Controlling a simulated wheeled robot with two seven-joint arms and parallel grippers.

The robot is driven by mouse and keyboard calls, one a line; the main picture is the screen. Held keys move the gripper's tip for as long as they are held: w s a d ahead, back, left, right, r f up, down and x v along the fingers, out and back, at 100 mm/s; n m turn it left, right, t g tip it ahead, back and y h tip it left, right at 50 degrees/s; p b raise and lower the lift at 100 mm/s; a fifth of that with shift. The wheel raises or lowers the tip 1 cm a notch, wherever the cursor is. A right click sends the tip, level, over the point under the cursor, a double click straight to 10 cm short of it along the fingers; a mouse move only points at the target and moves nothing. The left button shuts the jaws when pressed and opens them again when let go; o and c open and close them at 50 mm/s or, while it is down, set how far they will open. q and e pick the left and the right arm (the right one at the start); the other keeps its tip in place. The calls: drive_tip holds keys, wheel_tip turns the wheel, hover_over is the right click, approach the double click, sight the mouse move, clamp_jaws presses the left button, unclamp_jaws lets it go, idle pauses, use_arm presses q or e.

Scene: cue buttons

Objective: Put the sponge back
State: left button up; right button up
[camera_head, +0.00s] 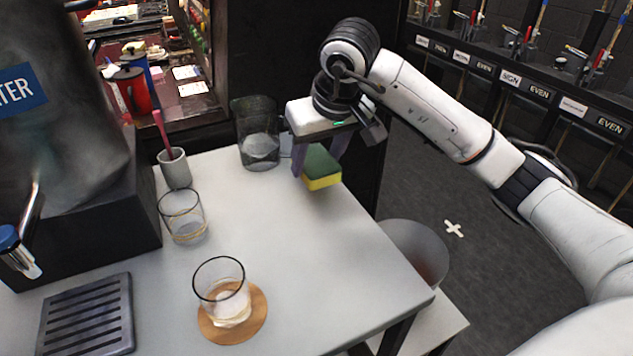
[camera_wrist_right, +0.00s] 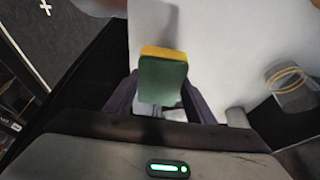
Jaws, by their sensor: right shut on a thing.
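A sponge (camera_head: 322,168), green on one side and yellow on the other, is between the fingers of my right gripper (camera_head: 318,165). The gripper is shut on it near the far right corner of the white table, beside the tall dark glass container. Whether the sponge touches the table is hard to tell. The right wrist view shows the sponge (camera_wrist_right: 163,80) from its green face, with a purple-grey finger of the gripper (camera_wrist_right: 160,98) at each side. My left gripper is not in view.
On the white table (camera_head: 300,265) stand a tall glass container (camera_head: 257,135), a grey cup with a pink stick (camera_head: 175,169), an empty glass (camera_head: 184,216) and a glass (camera_head: 222,290) on a round wooden coaster (camera_head: 258,318). A drip tray (camera_head: 88,315) is front left. The table's right half is clear.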

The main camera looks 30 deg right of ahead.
sight(316, 194)
drive_tip(key=shift+f, duration=2.4)
drive_tip(key=shift+f+b, duration=0.2)
drive_tip(key=shift+b, duration=0.1)
drive_tip(key=o, duration=0.9)
drive_tip(key=shift+r, duration=0.1)
drive_tip(key=shift+r, duration=0.3)
drive_tip(key=p+v, duration=0.1)
drive_tip(key=v, duration=1)
drive_tip(key=shift+s+r, duration=0.25)
